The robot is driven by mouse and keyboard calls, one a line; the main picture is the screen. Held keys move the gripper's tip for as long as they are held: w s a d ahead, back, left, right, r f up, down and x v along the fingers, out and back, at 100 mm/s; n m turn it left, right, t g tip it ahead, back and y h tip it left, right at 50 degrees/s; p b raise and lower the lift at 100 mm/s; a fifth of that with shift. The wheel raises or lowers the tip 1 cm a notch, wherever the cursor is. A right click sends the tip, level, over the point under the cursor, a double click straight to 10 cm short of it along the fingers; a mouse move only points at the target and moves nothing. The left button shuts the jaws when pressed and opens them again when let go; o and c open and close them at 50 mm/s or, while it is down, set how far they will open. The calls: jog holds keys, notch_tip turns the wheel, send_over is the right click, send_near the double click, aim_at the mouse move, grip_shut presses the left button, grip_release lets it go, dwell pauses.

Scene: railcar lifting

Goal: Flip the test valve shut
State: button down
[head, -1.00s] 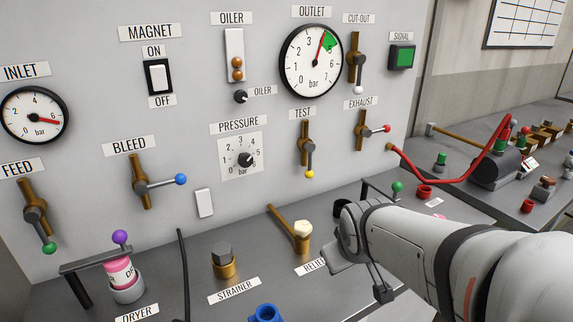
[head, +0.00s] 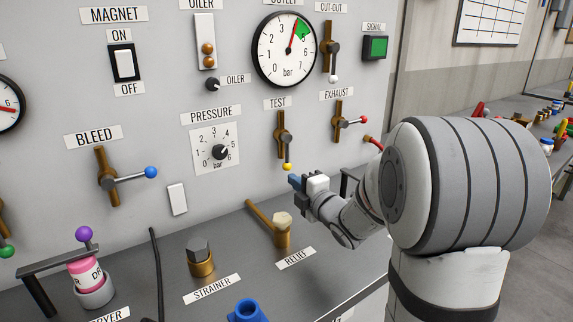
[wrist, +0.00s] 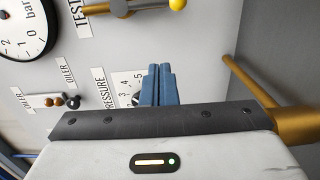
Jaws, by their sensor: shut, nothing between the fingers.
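The test valve (head: 282,135) is a brass pipe fitting with a grey lever on the panel, under the TEST label. Its lever hangs down, in line with the pipe, and ends in a yellow knob (head: 287,167). My gripper (head: 293,181) is just below the knob, blue fingers shut and empty. In the wrist view the fingertips (wrist: 158,68) are pressed together, and the yellow knob (wrist: 177,4) is cut by the top edge, apart from them. Part of the valve's brass pipe (wrist: 95,17) shows there too.
The exhaust valve (head: 338,122), with a red-tipped lever, is to the right. The pressure dial (head: 219,152) is to the left. The relief fitting (head: 282,230) with its brass pipe stands on the bench below the gripper. The outlet gauge (head: 285,50) is above.

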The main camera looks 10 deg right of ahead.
aim_at(287, 153)
jog(key=w+p, duration=0.3)
jog(key=w, duration=0.8)
jog(key=shift+w, duration=0.35)
